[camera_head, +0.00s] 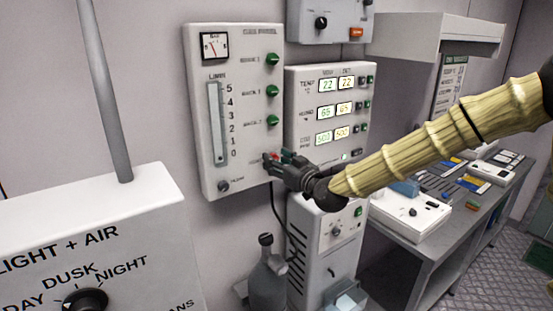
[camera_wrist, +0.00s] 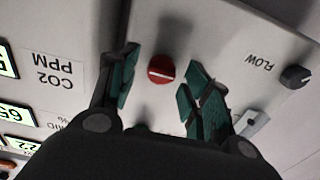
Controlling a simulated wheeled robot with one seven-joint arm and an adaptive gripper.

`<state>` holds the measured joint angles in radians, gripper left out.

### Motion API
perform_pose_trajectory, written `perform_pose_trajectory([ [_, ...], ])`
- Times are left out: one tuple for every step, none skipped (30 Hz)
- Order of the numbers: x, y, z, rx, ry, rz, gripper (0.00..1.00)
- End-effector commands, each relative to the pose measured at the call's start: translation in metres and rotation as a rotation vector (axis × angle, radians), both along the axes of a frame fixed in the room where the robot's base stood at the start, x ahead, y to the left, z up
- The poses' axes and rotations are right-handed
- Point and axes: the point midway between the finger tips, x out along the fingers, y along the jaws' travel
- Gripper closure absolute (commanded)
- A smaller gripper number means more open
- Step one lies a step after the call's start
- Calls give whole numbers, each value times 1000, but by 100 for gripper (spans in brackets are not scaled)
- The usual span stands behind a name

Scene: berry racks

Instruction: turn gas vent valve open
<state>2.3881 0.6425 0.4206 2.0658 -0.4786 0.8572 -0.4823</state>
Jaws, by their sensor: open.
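A red round knob (camera_wrist: 161,69) with a white pointer line sits on the white gas panel (camera_head: 235,50). In the wrist view the line runs roughly across the picture. My gripper (camera_wrist: 163,87) is open, with one green-padded finger on each side of the knob and visible gaps between pads and knob. In the head view my gripper (camera_head: 278,157) is at the panel's lower right, and only a bit of red shows between its fingers. The knob's own label is not readable.
A black FLOW knob (camera_wrist: 295,76) is on the same panel, and green knobs (camera_head: 272,60) are above. A display box (camera_head: 328,75) adjoins on the right. A gas bottle (camera_head: 267,275) and a white unit (camera_head: 325,255) stand below.

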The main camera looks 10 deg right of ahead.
Motion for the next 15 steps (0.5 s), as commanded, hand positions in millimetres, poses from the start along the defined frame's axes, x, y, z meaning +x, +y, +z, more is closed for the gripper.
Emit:
perform_pose_trajectory([
  [2, 1, 0, 0, 1, 0, 52],
  [2, 1, 0, 1, 1, 0, 52],
  [3, 1, 0, 1, 1, 0, 52],
  [4, 1, -1, 1, 1, 0, 52],
  [4, 2, -1, 1, 1, 0, 52],
  [4, 2, -1, 1, 0, 0, 52],
  [4, 2, -1, 1, 0, 0, 52],
  [4, 1, -1, 1, 0, 0, 52],
  [4, 1, -1, 1, 0, 0, 52],
  [4, 1, -1, 1, 0, 0, 52],
  [4, 1, -1, 1, 0, 0, 52],
  [4, 1, -1, 1, 0, 0, 57],
  [4, 1, 0, 1, 0, 0, 62],
  [4, 1, 0, 1, 0, 0, 68],
  [4, 1, 0, 1, 0, 0, 75],
])
